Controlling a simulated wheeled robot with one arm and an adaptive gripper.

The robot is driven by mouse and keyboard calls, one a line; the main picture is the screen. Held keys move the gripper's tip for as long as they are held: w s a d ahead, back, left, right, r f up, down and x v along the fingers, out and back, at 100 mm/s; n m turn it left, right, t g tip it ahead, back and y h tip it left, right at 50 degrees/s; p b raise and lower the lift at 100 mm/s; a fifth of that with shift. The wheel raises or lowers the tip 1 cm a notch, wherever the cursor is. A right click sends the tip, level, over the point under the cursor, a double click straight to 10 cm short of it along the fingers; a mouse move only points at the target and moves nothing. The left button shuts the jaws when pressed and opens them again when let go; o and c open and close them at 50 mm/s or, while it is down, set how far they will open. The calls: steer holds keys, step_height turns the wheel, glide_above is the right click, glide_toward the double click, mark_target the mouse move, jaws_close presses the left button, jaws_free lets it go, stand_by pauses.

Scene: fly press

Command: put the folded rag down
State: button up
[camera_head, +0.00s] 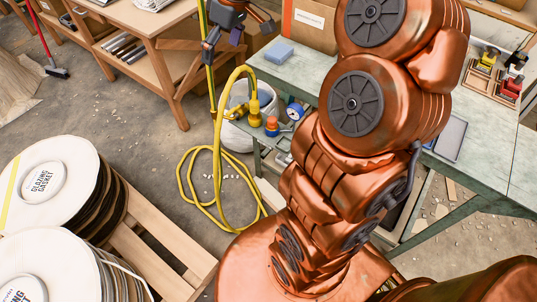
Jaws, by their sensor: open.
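A small blue folded rag (279,51) lies on the pale green bench (305,68), near its left edge and in front of a cardboard box. My gripper (238,37) is at the top of the view, to the left of the rag. Its dark fingers are spread, and nothing shows between them. The rag and the fingers look apart. My copper-coloured arm hides much of the bench.
A cardboard box (311,22) stands behind the rag. A blue tape roll (295,111) and an orange-topped bottle (271,126) are near the bench's left edge. A yellow hose (217,180) hangs to the floor.

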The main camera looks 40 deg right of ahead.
steer(key=s+a+f+m+g+h, duration=0.1)
steer(key=s+a, duration=0.3)
steer(key=s, duration=0.3)
steer(key=s+a+f+g, duration=0.1)
steer(key=s+a, duration=0.3)
steer(key=s, duration=0.2)
steer(key=s+f+m+g+h, duration=0.1)
steer(key=s+f+m, duration=0.1)
steer(key=s, duration=0.6)
steer(key=s+f+m, duration=0.1)
steer(key=s+f, duration=0.3)
steer(key=s, duration=0.4)
steer(key=shift+s+a+f+m+g+h, duration=0.25)
steer(key=shift+a+m+g+h, duration=0.15)
steer(key=shift+a, duration=0.05)
